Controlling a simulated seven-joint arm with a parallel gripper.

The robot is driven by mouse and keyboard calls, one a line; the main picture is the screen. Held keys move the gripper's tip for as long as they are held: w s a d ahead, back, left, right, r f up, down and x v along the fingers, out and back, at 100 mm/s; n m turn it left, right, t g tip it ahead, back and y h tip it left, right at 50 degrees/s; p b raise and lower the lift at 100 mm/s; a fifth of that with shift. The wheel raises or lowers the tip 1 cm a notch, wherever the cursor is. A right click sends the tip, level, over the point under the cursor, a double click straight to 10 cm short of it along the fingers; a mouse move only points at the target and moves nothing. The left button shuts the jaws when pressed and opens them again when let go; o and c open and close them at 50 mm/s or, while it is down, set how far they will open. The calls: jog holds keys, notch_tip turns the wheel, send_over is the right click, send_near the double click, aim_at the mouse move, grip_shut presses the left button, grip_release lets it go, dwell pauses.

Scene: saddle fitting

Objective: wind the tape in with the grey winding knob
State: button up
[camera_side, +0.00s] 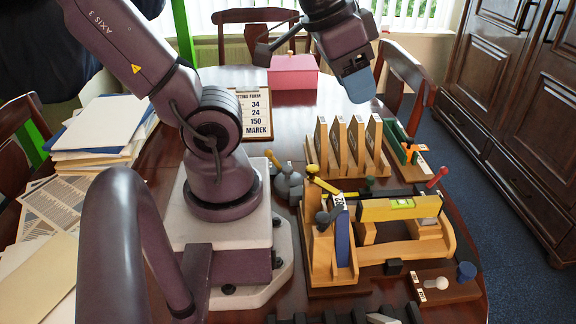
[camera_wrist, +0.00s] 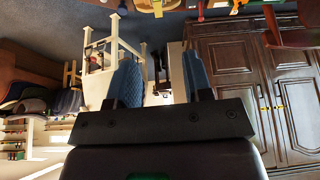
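My gripper (camera_side: 362,88) is high above the far side of the table, well away from the wooden fixture (camera_side: 320,262). In the wrist view its two blue fingers (camera_wrist: 161,80) stand apart with nothing between them. A dark grey round knob (camera_side: 322,217) shows at the fixture's left side. Another grey knobbed part (camera_side: 288,181) stands just left of the fixture. I cannot tell for certain which is the winding knob. A thin yellow strip (camera_side: 325,186), possibly the tape, slants across the fixture's upper left; its end is unclear.
A yellow level (camera_side: 400,208) lies across the fixture. Several upright wooden boards (camera_side: 338,145) stand behind it. A pink box (camera_side: 293,72) and a number card (camera_side: 256,112) are farther back. Papers (camera_side: 100,125) lie left.

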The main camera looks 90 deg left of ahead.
jog(key=shift+o, duration=0.3)
jog(key=w+a+f+n+g, duration=0.1)
jog(key=a+f+n+g, duration=0.2)
jog(key=a, duration=0.5)
notch_tip(320, 180, down, 2)
jog(key=shift+f+n, duration=0.15)
jog(key=shift+n, duration=0.65)
jog(key=n+g+h, duration=0.3)
jog(key=n+h, duration=0.1)
jog(key=n, duration=0.6)
send_near(287, 168)
jog(key=x, duration=0.9)
jog(key=shift+c, duration=0.5)
jog(key=c, duration=0.8)
